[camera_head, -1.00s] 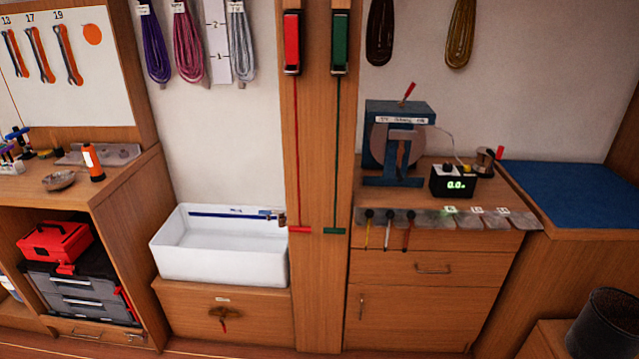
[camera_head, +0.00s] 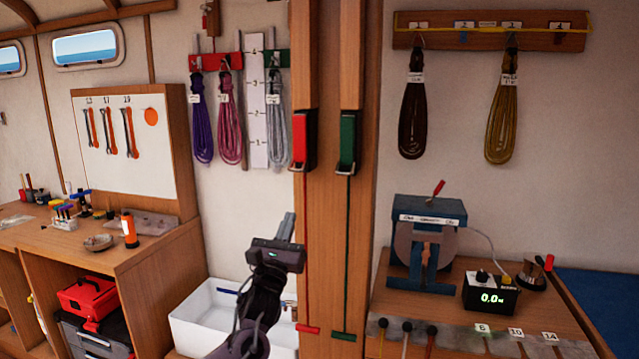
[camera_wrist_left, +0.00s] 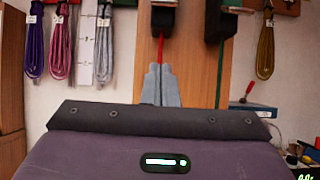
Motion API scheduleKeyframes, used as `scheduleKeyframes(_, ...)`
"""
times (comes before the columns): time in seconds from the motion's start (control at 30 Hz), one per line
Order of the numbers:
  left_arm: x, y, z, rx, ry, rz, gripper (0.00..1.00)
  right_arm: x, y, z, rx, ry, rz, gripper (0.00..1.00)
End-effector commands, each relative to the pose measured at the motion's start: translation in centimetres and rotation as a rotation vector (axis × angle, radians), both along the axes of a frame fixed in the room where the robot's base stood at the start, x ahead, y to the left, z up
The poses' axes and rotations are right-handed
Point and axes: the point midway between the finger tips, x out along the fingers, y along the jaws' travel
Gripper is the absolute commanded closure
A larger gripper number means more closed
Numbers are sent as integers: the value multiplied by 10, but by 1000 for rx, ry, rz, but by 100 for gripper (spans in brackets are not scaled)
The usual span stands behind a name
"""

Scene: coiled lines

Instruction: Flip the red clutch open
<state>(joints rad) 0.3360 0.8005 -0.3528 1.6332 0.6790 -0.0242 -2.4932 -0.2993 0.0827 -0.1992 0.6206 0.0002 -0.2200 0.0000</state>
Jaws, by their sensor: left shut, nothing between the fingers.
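The red clutch (camera_head: 304,138) is a red lever on a dark body, mounted on the wooden post. A red line (camera_head: 306,240) hangs straight down from it to a red handle at the bottom. The green clutch (camera_head: 350,140) is beside it on the right. My left gripper (camera_head: 285,224) is shut and empty, below and left of the red clutch, apart from it in the head view. In the left wrist view its fingers (camera_wrist_left: 161,82) point up toward the post, below the dark underside of a clutch body (camera_wrist_left: 164,16). The right gripper is not in view.
The wooden post (camera_head: 332,260) stands behind the clutches. A white basin (camera_head: 190,318) is low behind my left arm. Coiled lines (camera_head: 230,125) hang at the left, and more (camera_head: 503,115) at the right. A blue machine (camera_head: 450,212) stands on the right bench.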

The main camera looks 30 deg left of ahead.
Motion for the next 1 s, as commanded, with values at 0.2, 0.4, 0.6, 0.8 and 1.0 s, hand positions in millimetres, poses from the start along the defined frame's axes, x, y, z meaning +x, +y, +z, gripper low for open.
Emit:
scheduleKeyframes(0.2, -1, -1, 4, 15, -6, 7, 100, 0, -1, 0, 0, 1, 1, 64)
scheduleKeyframes(0.4, 1, 0, 6, 13, -6, 6, 100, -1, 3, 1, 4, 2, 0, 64)
scheduleKeyframes(0.6, 19, 5, 21, 10, -7, 8, 100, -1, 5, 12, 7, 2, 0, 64)
scheduleKeyframes(0.8, 51, 13, 44, 10, -7, 8, 100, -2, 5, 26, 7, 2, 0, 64)
scheduleKeyframes(1.0, 77, 19, 60, 10, -6, 7, 100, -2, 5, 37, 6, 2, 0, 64)
